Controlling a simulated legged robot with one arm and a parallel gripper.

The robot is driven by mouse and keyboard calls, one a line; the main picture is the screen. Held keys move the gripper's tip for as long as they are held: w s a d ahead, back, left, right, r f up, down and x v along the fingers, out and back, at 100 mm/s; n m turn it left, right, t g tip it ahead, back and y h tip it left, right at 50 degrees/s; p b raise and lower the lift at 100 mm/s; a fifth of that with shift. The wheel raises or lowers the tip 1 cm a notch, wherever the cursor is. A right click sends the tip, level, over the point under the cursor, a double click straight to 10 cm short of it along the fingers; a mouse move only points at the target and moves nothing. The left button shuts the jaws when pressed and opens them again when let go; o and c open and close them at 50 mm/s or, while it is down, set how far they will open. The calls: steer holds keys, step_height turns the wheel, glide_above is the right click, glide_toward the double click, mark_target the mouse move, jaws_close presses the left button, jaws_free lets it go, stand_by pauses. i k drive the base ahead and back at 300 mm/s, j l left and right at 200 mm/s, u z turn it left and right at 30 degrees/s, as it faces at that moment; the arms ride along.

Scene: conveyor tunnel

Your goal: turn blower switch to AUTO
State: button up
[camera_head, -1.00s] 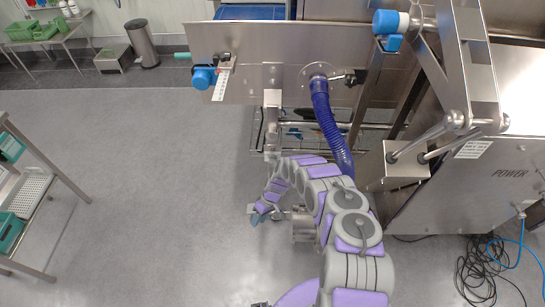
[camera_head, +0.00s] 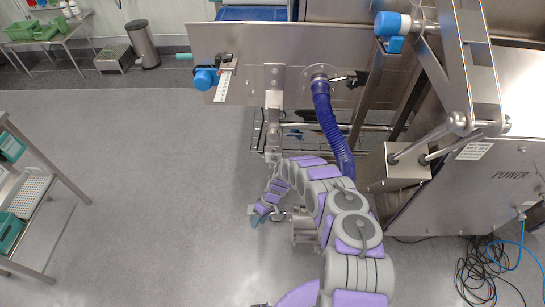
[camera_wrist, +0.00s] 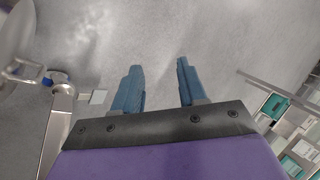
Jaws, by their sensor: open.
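I cannot make out a blower switch or an AUTO mark in either view. A steel cabinet (camera_head: 465,215) with the word POWER on its face stands at the right in the head view. My gripper (camera_head: 256,214) is at the end of my grey and purple arm, over the floor left of the machine. In the wrist view my gripper (camera_wrist: 158,64) shows two blue fingers spread apart with nothing between them. Bare grey floor lies beyond the fingertips.
A steel plate (camera_head: 260,50) with a blue hose (camera_head: 332,130) stands ahead of my arm. A steel box (camera_head: 395,166) juts out right of my arm. Loose cables (camera_head: 484,270) lie at the lower right. A rack (camera_head: 35,190) stands at the left; the floor between is clear.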

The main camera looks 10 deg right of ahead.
mark_target(272, 159)
steer(key=i+l+z, duration=0.2)
steer(key=z, duration=0.2)
steer(key=i+l+z, duration=0.1)
steer(key=z, duration=0.35)
steer(key=i, duration=0.1)
